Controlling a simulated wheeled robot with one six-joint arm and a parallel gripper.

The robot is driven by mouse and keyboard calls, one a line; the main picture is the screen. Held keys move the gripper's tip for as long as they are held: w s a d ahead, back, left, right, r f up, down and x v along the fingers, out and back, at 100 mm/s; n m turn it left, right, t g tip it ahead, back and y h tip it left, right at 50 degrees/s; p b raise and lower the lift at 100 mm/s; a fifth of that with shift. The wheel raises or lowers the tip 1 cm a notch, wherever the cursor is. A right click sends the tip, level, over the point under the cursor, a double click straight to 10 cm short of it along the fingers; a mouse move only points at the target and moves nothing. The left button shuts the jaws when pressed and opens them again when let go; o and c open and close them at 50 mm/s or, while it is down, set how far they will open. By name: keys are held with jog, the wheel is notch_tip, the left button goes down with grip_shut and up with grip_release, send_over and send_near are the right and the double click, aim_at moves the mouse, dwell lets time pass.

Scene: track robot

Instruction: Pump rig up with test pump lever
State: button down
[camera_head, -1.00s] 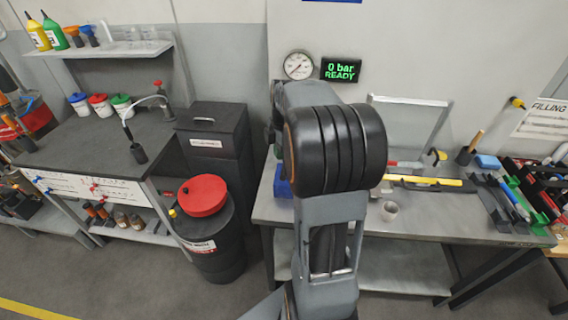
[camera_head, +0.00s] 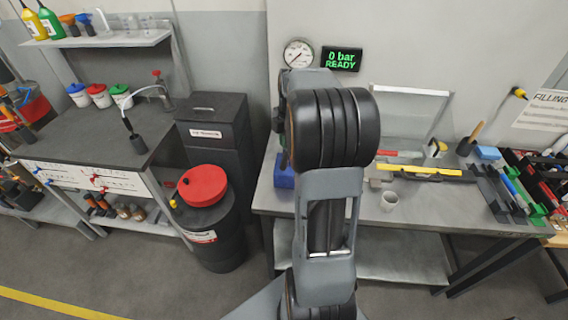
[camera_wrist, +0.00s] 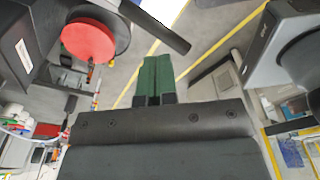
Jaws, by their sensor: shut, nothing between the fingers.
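A blue block-shaped body (camera_head: 284,178) sits at the left end of the bench and is partly hidden behind my arm. It may be part of the test pump, but no lever can be made out on it. The round gauge (camera_head: 298,54) and the display (camera_head: 341,60) reading "0 bar READY" are on the wall above. My gripper (camera_wrist: 155,66) shows in the wrist view with its green fingers together and empty. A dark bar (camera_wrist: 158,28) crosses beyond the fingertips, apart from them; I cannot tell whether it is the lever. The gripper is hidden in the head view.
A black drum with a red lid (camera_head: 203,187) stands left of the bench (camera_head: 420,220), beside a dark bin (camera_head: 212,130). A yellow level (camera_head: 420,172), a cup (camera_head: 389,201) and tool holders (camera_head: 500,195) occupy the bench. The floor in front is clear.

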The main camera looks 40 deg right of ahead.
aim_at(286, 158)
jog(key=shift+a+f+b, duration=0.15)
jog(key=shift+f+b, duration=0.8)
jog(key=shift+f, duration=0.45)
jog(key=shift+a+f+b, duration=0.15)
jog(key=shift+f+b, duration=0.8)
jog(key=shift+f, duration=0.55)
notch_tip(286, 158, down, 3)
jog(key=shift+b, duration=1.25)
jog(key=shift+d+r+p, duration=0.15)
jog(key=shift+r+p, duration=0.25)
jog(key=shift+p, duration=0.05)
jog(key=d, duration=0.1)
jog(key=d+r+p, duration=0.1)
jog(key=shift+s+d, duration=0.1)
jog(key=shift+d, duration=0.3)
notch_tip(286, 158, up, 14)
jog(key=d, duration=0.1)
jog(key=shift+d+f, duration=0.15)
jog(key=shift+d, duration=0.1)
jog(key=shift+f, duration=0.1)
